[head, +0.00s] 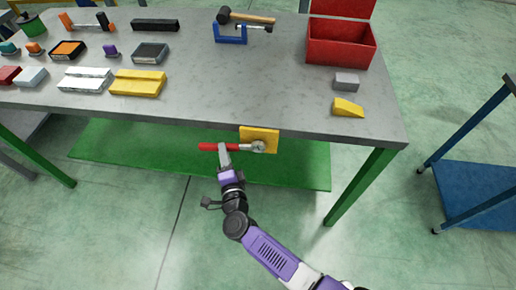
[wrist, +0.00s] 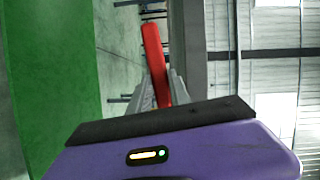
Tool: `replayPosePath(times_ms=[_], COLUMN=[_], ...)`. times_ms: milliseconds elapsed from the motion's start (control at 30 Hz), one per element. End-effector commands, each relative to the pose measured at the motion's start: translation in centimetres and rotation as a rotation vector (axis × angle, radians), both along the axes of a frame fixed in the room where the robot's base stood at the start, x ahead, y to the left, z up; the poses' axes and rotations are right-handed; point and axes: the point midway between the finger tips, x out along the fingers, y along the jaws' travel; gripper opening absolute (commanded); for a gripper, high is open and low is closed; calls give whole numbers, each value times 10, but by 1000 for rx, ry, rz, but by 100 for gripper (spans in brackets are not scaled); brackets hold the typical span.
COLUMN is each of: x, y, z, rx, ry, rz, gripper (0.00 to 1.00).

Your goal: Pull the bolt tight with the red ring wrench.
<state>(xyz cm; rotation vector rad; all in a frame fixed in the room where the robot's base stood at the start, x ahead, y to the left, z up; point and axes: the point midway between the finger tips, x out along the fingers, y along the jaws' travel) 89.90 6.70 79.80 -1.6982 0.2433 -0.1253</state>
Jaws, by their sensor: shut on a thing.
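The red ring wrench (head: 213,147) lies roughly level in front of the table's front edge, its red handle pointing left. Its ring end is at the bolt (head: 258,146) on a yellow plate (head: 264,134) fixed to the table edge. Whether the ring sits fully around the bolt is too small to tell. My gripper (head: 224,149) is shut on the wrench's handle, between its free end and the ring. In the wrist view the red handle (wrist: 153,55) rises from between my fingers (wrist: 160,88). The bolt and ring do not show there.
The grey workbench (head: 200,95) carries several blocks and boxes, a red toolbox (head: 340,45), a mallet (head: 245,17), a blue clamp (head: 230,38) and a yellow wedge (head: 347,107). A green lower shelf (head: 120,145) runs below. A blue cart (head: 480,190) stands right.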

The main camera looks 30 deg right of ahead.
Motion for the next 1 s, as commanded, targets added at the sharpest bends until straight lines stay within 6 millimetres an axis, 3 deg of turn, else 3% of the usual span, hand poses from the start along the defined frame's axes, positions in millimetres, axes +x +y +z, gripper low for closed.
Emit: replayPosePath(times_ms=[1000], x=[2], y=[1], z=[12], rx=[85], ry=[-63], rz=[-1], gripper=[0])
